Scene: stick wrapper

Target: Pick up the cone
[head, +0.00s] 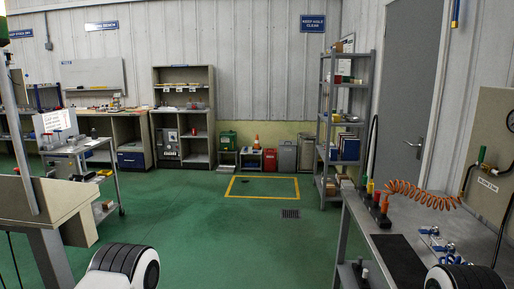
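A small orange cone (257,141) stands upright at the back of the room, near the wall. It appears to rest on or just behind a low grey stand (250,157), though it is too small to tell which. A pale band shows around it. Neither of my grippers shows in the head view. Only white and black parts of my arms are visible at the bottom left and bottom right, far from the cone.
Green floor lies open toward a yellow-outlined rectangle (262,196) and a floor grate (290,214). A bench (371,213) with a coiled orange hose (420,193) is at right. A grey shelf rack (326,130) stands behind it. A trolley (116,180) stands at left. Bins (287,156) flank the cone.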

